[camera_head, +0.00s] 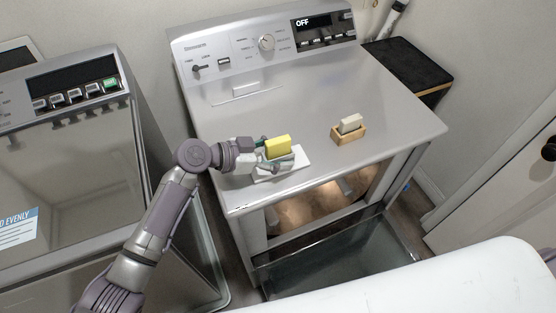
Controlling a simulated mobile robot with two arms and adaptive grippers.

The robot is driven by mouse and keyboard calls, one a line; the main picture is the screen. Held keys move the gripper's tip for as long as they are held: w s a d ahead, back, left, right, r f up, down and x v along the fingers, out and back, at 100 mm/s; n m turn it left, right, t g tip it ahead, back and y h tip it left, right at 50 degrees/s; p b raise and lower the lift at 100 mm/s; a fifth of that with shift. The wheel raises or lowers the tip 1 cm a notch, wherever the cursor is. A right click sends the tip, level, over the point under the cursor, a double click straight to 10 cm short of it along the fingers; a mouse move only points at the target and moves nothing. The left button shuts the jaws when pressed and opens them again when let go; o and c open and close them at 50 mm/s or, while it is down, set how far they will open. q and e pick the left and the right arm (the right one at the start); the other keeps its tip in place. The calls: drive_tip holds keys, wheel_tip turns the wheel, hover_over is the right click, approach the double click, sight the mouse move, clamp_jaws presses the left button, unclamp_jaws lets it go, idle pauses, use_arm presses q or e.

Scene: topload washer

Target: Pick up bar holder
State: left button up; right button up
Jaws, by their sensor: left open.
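A small light wooden holder (349,137) stands on the grey machine top, with a pale cream bar (351,124) in it. To its left, a yellow block (278,146) sits at a flat white holder or tray (296,162). My left gripper (270,156) comes in from the left at the yellow block and white piece. Its fingers are open and partly overlap them, so I cannot tell whether they touch. The wooden holder is apart from the gripper, to its right. My right gripper is not in view.
The machine top (300,95) is otherwise clear. Its control panel (265,42) stands at the back, reading OFF. Below the front edge is an opening with a lowered glass door (345,258). Another machine (70,165) stands at left, and a black-topped stool or box (412,65) at back right.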

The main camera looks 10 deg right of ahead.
use_arm(q)
clamp_jaws()
drive_tip(key=shift+r, duration=0.1)
